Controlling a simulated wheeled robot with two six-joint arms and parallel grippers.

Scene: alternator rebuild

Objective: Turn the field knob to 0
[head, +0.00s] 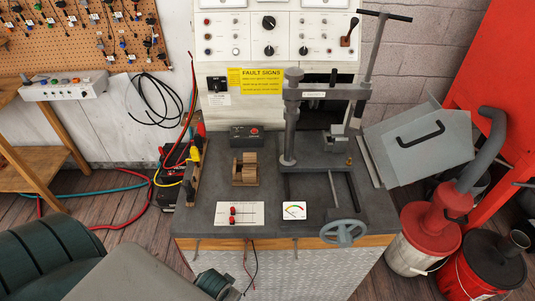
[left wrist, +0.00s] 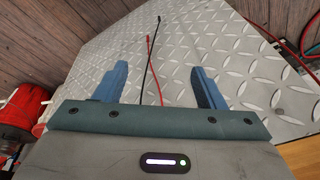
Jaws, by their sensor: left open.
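The white control panel (head: 222,38) stands at the back of the bench in the head view. It carries a large black knob (head: 268,22) at upper centre, a smaller black knob (head: 268,50) below it and another black knob (head: 303,50) to the right. The labels are too small to read, so I cannot tell which is the field knob or its setting. My left gripper (left wrist: 158,82) is open and empty in the left wrist view, low before the bench's metal front, far from the panel. My right gripper is not in view.
The dark bench top (head: 215,190) holds an arbor press (head: 290,120), a small meter (head: 293,211) and a white card with red parts (head: 240,221). A handwheel (head: 343,232) sticks out at the front edge. Red and black leads (left wrist: 152,60) hang before the bench front.

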